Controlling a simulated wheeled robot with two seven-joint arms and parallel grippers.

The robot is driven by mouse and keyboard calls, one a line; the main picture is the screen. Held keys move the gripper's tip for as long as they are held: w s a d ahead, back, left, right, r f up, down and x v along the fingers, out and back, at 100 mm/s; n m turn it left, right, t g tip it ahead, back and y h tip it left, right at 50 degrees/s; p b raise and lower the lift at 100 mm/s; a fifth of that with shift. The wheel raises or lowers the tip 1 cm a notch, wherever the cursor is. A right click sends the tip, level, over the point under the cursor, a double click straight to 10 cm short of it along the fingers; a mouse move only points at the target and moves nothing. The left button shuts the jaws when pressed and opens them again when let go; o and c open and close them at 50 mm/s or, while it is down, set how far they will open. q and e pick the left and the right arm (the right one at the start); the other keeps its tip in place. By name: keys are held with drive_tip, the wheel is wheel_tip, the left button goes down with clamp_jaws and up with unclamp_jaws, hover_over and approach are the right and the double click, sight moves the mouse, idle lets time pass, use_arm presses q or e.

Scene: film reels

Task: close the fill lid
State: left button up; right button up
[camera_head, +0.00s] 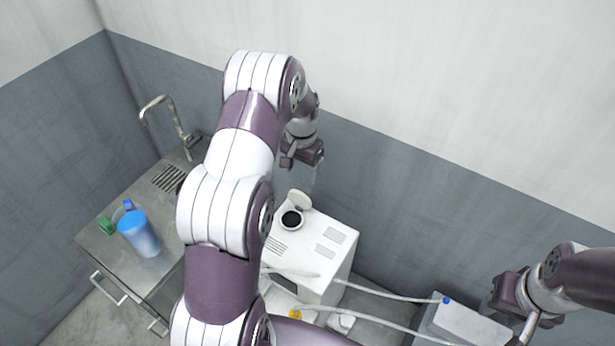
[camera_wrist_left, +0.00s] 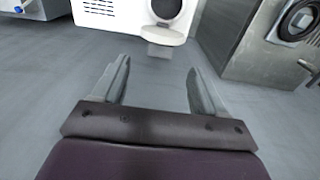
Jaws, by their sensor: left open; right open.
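The white fill lid (camera_head: 299,199) stands open at the back of the dark round fill opening (camera_head: 291,219) on top of the white machine (camera_head: 318,246). In the left wrist view, the lid (camera_wrist_left: 164,35) shows near the top centre, below the dark opening (camera_wrist_left: 167,8). My left gripper (camera_head: 304,162) is above and behind the lid in the head view, apart from it. Its two fingers (camera_wrist_left: 158,75) are spread and empty in the left wrist view. My right gripper (camera_head: 503,297) is far to the right, away from the lid, its fingers hard to make out.
A steel counter (camera_head: 100,237) at left carries a tap (camera_head: 163,110), a blue-topped container (camera_head: 138,234) and a small green item (camera_head: 106,225). Pale hoses (camera_head: 385,291) run from the machine to a grey box (camera_head: 462,324). A wall stands close behind.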

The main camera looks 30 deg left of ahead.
sight(304, 187)
use_arm(q)
drive_tip(key=f, duration=0.2)
drive_tip(key=w+f+p, duration=0.1)
drive_tip(key=f, duration=0.2)
drive_tip(key=w+f+p, duration=0.1)
drive_tip(key=f, duration=0.1)
drive_tip(key=shift+a+f, duration=0.1)
drive_tip(key=shift+f, duration=0.35)
drive_tip(key=shift+s, duration=0.55)
drive_tip(key=shift+w, duration=0.3)
drive_tip(key=c, duration=1.3)
clamp_jaws()
use_arm(e)
drive_tip(key=shift+w+a+r, duration=0.1)
drive_tip(key=shift+w+r, duration=0.7)
drive_tip(key=shift+r, duration=0.3)
drive_tip(key=shift+s+f, duration=0.1)
drive_tip(key=shift+f, duration=0.1)
